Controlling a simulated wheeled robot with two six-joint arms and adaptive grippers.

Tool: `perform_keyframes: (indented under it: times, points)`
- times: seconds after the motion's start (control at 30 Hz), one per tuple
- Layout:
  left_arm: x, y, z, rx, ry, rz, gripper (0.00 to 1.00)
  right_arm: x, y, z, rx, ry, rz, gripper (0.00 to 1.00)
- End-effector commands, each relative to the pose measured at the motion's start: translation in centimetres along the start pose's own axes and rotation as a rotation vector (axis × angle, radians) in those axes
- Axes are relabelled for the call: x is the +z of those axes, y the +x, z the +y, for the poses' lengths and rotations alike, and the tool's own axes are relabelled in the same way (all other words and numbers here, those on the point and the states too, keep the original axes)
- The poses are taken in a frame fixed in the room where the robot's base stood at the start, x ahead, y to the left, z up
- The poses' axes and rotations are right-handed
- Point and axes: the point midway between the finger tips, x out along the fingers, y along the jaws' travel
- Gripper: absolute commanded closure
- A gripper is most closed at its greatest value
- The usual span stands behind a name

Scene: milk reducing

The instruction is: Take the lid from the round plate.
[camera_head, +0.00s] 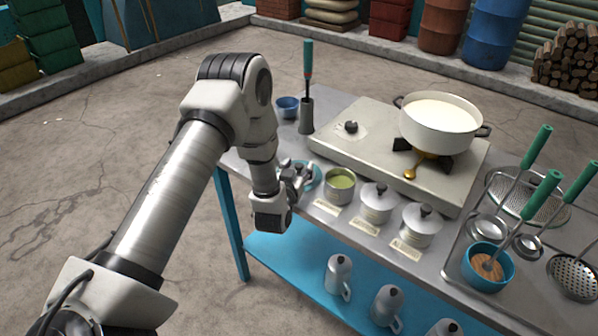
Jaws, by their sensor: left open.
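The round plate (316,176) is teal and lies on the grey table's left part, mostly covered by my left gripper. My left gripper (299,176) is open, its fingers over or right beside the plate. Grey shapes at the plate merge with my fingers, so I cannot tell a lid there clearly from the gripper. An open metal pot (340,186) with green contents stands just right of the plate. My right gripper is out of view.
Two lidded pots (376,203) (421,226) stand right of the open pot, with paper labels in front. Behind are a stove (335,142) with a white pan (440,122), a tool in a grey holder (306,117) and a blue bowl (288,107). Ladles and strainers (487,229) fill the right.

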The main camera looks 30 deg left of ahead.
Motion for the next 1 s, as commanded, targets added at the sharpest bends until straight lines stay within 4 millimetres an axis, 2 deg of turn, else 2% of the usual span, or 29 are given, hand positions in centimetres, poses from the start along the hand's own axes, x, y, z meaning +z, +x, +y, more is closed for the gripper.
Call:
perform_keyframes:
  times: [0.03,0.07,0.1,0.2,0.6,0.77,0.93,1.0]
  points:
    - [0.0,0.0,0.0,0.000,0.000,0.000,0.47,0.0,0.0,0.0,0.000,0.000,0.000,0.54]
    - [0.0,0.0,0.0,0.000,0.000,0.000,0.54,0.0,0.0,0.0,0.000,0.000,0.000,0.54]
    - [0.0,0.0,0.0,0.000,0.000,0.000,0.68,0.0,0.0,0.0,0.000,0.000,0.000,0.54]
    - [0.0,0.0,0.0,0.000,0.000,0.000,1.00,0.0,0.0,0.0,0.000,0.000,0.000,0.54]
    - [-0.2,-0.1,0.0,0.000,0.000,-0.001,1.00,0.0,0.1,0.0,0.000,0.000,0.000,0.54]
    - [-1.4,-0.2,0.0,0.000,-0.002,0.002,1.00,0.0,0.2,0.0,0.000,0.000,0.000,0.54]
    - [-3.8,-0.6,0.0,0.000,-0.003,0.003,1.00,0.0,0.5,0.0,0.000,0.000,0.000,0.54]
    - [-3.2,-2.1,-0.2,0.000,-0.001,-0.004,1.00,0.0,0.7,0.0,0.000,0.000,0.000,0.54]
